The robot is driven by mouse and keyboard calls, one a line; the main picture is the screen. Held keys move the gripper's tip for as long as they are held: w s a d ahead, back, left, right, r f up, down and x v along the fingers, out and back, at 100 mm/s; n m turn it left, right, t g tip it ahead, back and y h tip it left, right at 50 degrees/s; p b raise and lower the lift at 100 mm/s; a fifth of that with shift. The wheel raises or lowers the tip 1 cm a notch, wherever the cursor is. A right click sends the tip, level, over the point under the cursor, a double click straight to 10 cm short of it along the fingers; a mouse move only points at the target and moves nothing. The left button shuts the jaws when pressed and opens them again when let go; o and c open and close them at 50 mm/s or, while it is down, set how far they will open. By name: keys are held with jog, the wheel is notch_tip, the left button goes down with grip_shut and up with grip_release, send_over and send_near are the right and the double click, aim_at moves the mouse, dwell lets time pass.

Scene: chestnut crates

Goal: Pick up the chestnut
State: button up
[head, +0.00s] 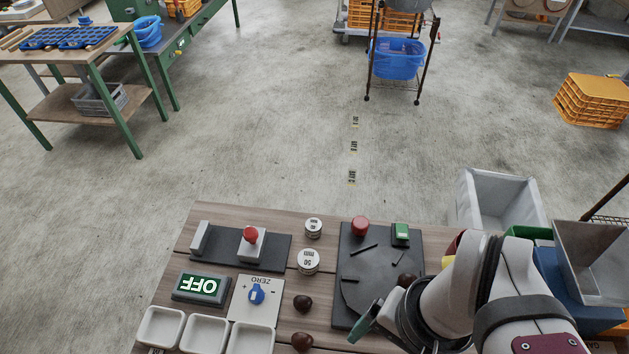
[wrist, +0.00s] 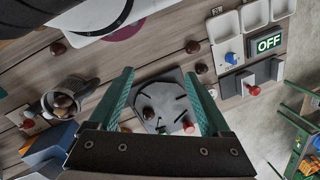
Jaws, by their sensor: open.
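A dark brown chestnut (head: 406,281) lies on the dark grey slotted plate, partly behind my arm; it also shows in the wrist view (wrist: 147,113). Two more chestnuts lie on the wooden bench left of the plate, one (head: 302,303) above the other (head: 302,341); both also show in the wrist view (wrist: 201,69) (wrist: 193,47). Another chestnut (wrist: 57,48) lies alone at the upper left there. My gripper (wrist: 160,73) is open and empty, its teal fingers spread above the bench and plate. In the head view, one finger of my gripper (head: 365,323) shows near the plate's lower edge.
The grey plate (head: 352,266) carries a red knob (head: 360,225) and a green block (head: 401,234). White trays (head: 204,334), an OFF display (head: 201,288) and a blue dial (head: 257,294) stand left. Bins (head: 499,198) stand right. Several brown items sit in a holder (wrist: 70,95).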

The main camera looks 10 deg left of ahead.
jog(key=w+a+n+h, duration=0.1)
jog(key=w+a+n, duration=0.2)
jog(key=w+n, duration=0.35)
jog(key=n, duration=0.8)
send_over(302, 300)
notch_tip(302, 300, down, 6)
jog(key=r, duration=0.1)
jog(key=shift+h, duration=0.4)
notch_tip(302, 300, down, 17)
jog(key=shift+r, duration=0.2)
grip_shut()
